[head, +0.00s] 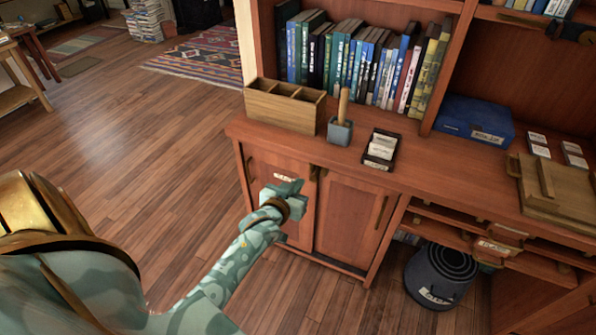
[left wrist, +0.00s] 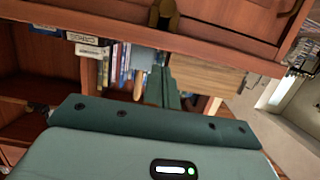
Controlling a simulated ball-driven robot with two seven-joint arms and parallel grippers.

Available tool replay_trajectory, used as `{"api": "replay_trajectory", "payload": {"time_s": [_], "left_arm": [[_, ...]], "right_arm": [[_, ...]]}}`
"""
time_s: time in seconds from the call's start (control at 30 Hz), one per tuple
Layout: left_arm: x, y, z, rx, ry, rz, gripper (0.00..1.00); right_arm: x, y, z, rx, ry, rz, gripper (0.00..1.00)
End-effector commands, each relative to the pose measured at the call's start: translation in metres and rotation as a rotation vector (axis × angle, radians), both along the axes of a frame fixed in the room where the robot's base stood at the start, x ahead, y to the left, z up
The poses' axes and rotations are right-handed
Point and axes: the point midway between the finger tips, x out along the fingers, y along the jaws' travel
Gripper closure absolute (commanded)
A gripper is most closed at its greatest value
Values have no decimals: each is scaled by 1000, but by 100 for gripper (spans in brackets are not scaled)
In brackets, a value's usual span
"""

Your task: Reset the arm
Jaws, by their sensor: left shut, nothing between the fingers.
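My left arm comes in from the lower left of the head view. Its gripper (head: 290,188) is in front of the wooden cabinet (head: 346,215), below the desktop edge and near the left door's handle. Whether it touches the door I cannot tell. In the left wrist view the gripper's green fingers (left wrist: 163,88) are shut together with nothing between them. The wooden divider box (head: 285,106) stands on the desktop above the gripper. My right gripper is not in view.
A row of books (head: 350,62) fills the shelf behind. The wooden floor (head: 140,140) at left is clear.

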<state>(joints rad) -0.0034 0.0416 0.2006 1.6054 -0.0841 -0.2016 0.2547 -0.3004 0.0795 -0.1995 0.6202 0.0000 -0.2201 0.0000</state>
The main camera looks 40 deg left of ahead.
Motion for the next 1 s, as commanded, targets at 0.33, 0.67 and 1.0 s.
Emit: {"api": "replay_trajectory", "payload": {"time_s": [0.33,0.67,1.0], "left_arm": [[0,0,0,0,0,0,100],[-51,-37,-137,48,327,-108,100],[-289,-98,-329,65,933,-334,100]], "right_arm": [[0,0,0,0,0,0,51],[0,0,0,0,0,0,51],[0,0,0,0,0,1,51]]}}
